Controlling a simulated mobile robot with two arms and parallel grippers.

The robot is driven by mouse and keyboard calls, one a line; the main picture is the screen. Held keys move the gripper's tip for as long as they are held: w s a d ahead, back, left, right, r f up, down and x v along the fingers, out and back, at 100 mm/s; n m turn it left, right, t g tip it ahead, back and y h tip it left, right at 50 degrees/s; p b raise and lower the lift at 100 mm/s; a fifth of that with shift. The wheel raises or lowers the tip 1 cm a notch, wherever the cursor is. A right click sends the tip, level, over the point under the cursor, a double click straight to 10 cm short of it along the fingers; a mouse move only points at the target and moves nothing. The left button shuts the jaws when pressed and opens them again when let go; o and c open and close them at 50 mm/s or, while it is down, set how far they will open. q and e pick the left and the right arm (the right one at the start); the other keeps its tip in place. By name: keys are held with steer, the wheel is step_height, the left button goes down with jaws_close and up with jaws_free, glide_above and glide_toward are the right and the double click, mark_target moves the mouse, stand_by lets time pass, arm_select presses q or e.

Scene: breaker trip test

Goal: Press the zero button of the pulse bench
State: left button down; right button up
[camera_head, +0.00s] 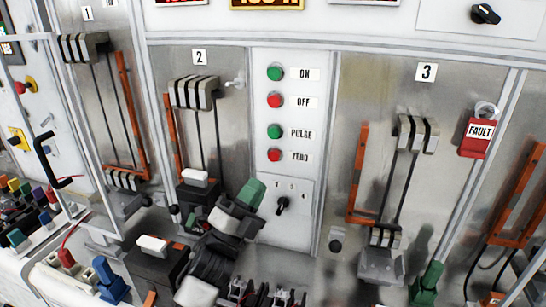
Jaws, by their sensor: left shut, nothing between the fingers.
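The zero button (274,155) is a round red button at the bottom of the button column on the white centre panel, with the label ZERO to its right. Above it are a green PULSE button (274,131), a red OFF button (275,101) and a green ON button (275,73). My left gripper (243,207) is shut and empty, below and left of the zero button and apart from it. A green piece shows at its end; I cannot tell whether it belongs to something behind. The zero button is unobstructed. My right gripper is not in view.
A small rotary selector (283,204) sits below the buttons. Bay 2 levers (194,92) stand on the left, bay 3 levers (417,133) on the right. A red FAULT tag (480,134) hangs at right. A green handle (427,284) stands low at right.

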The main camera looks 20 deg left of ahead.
mark_target(274, 156)
arm_select(q)
steer(key=w+b, duration=0.2)
steer(key=w, duration=0.7)
steer(key=shift+d+b, duration=0.25)
steer(key=shift+b, duration=0.1)
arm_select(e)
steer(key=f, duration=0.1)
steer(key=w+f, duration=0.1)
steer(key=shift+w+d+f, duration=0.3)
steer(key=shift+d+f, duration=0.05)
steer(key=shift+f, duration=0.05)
arm_select(q)
steer(key=shift+f, duration=0.1)
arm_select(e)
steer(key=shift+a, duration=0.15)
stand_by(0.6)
arm_select(q)
steer(key=shift+w, duration=0.15)
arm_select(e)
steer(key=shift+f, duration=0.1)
arm_select(q)
steer(key=shift+w, duration=0.35)
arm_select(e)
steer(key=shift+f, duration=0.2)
